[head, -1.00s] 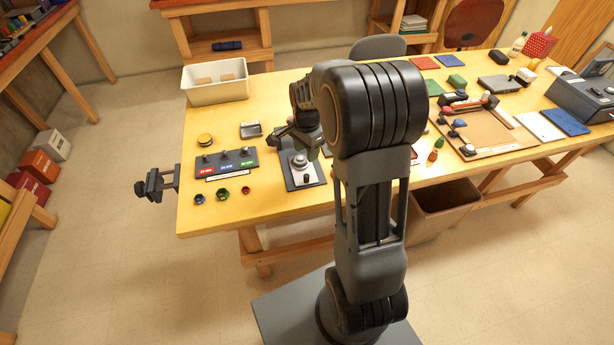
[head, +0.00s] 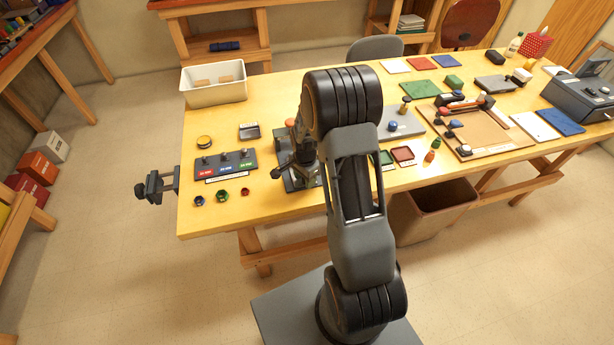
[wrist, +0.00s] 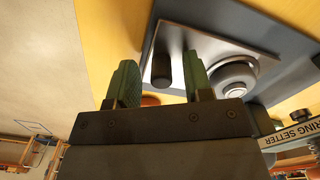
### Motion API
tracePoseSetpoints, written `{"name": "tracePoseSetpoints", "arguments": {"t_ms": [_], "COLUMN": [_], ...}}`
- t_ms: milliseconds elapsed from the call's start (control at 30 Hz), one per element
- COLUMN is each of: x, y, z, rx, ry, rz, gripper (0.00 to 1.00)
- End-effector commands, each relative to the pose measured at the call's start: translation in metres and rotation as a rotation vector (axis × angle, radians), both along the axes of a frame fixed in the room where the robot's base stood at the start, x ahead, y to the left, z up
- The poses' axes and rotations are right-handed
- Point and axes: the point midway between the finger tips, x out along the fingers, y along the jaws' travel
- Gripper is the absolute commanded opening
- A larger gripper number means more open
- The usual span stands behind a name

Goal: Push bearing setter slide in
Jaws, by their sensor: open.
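The bearing setter (head: 290,184) is a dark base with a lighter metal plate near the table's front edge, largely hidden by my arm in the head view. In the wrist view, its bright plate (wrist: 215,42) carries a dark upright post (wrist: 162,71) and a round stepped metal part (wrist: 233,77). My gripper (wrist: 160,82) is open, with green finger pads. The post appears between the two fingers, the round part beside the right finger. I cannot tell whether a finger touches either.
A dark panel with coloured labels and small knobs (head: 224,165) stands just left of the setter. Several coloured nuts (head: 221,195) lie before it. A green and a red tray (head: 403,154) are to the right. A clamp (head: 157,186) juts from the table's left edge.

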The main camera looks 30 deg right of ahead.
Motion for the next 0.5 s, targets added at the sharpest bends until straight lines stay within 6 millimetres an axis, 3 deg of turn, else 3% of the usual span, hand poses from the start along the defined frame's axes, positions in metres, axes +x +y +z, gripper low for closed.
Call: {"name": "tracePoseSetpoints", "arguments": {"t_ms": [167,500], "x": [0.0000,0.0000], "y": [-0.0001,0.0000], "z": [0.0000,0.0002], "rx": [0.000,0.000], "ry": [0.000,0.000], "rz": [0.000,0.000], "gripper": [0.47,0.14]}}
